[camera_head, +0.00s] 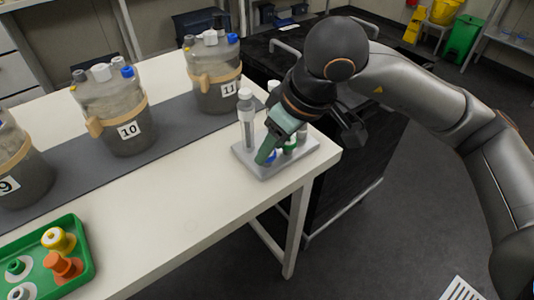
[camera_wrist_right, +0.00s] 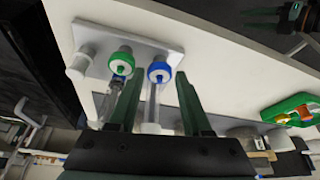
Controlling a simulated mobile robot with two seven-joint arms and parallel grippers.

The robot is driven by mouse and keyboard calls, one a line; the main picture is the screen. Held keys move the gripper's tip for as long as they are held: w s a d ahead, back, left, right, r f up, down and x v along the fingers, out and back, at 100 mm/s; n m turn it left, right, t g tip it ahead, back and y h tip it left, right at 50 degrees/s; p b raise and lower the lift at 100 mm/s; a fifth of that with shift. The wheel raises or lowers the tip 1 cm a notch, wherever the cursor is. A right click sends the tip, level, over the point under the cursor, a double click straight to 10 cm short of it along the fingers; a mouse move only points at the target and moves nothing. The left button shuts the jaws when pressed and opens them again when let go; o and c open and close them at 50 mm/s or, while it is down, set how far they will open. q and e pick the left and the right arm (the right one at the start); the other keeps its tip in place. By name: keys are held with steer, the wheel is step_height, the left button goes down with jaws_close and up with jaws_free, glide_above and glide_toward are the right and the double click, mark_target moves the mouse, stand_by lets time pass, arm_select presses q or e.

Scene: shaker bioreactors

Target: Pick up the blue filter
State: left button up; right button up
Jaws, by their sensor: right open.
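In the head view only a bit of the blue filter (camera_head: 270,158) shows, in the grey rack (camera_head: 262,171) at the table corner. My right gripper (camera_wrist_right: 160,76) is open, its green fingers on either side of the blue filter. I cannot tell whether they touch it. In the head view my right gripper (camera_head: 268,150) reaches down over the rack and hides part of it.
A green-ringed filter (camera_wrist_right: 122,62) stands close beside the left finger. A tall capped tube (camera_head: 246,118) stands in the rack. Bioreactors 11 (camera_head: 214,80) and 10 (camera_head: 118,118) stand on the grey strip. A green tray (camera_head: 84,252) holds coloured parts. The table front is clear.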

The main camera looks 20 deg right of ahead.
steer(key=shift+w+a+f, duration=0.15)
steer(key=shift+w+f, duration=0.1)
steer(key=shift+f, duration=0.35)
jaws_close()
